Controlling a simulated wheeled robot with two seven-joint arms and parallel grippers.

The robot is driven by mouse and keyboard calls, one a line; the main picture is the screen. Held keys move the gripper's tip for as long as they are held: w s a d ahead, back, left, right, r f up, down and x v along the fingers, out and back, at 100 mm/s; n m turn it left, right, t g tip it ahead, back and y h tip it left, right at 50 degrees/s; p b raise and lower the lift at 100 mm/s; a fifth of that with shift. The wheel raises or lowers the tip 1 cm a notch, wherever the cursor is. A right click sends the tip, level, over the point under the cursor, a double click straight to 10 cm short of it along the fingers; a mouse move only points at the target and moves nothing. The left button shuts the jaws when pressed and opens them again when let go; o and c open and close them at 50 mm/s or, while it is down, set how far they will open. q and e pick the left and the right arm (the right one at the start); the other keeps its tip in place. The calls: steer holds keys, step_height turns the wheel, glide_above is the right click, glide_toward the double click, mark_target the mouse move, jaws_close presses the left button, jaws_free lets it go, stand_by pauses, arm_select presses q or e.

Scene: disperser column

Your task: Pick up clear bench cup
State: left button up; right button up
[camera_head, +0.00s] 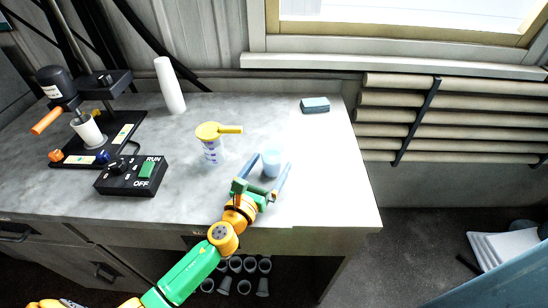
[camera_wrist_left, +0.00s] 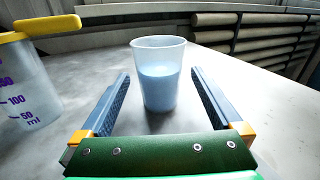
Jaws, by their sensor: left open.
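The clear bench cup (camera_head: 272,162) stands upright on the grey bench near its front right, with pale blue liquid in it. In the left wrist view the cup (camera_wrist_left: 159,75) is centred ahead, its liquid filling a little over half. My left gripper (camera_head: 268,170) is open, with one finger on each side of the cup. In the left wrist view the fingers (camera_wrist_left: 160,98) reach to either side of the cup with a gap on both sides, and neither seems to touch it. My right gripper is not seen.
A graduated beaker (camera_head: 213,152) with a yellow lid and handle stands left of the cup. A RUN/OFF switch box (camera_head: 132,176), a disperser stand (camera_head: 100,140) and a white cylinder (camera_head: 169,86) are further left. A blue-grey block (camera_head: 315,105) lies at the back right. The bench's right side is clear.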

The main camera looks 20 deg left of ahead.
arm_select(q)
steer(key=shift+w+d, duration=0.1)
steer(key=shift+w, duration=0.75)
steer(key=shift+w+r, duration=0.15)
steer(key=shift+w, duration=0.15)
steer(key=c, duration=1.5)
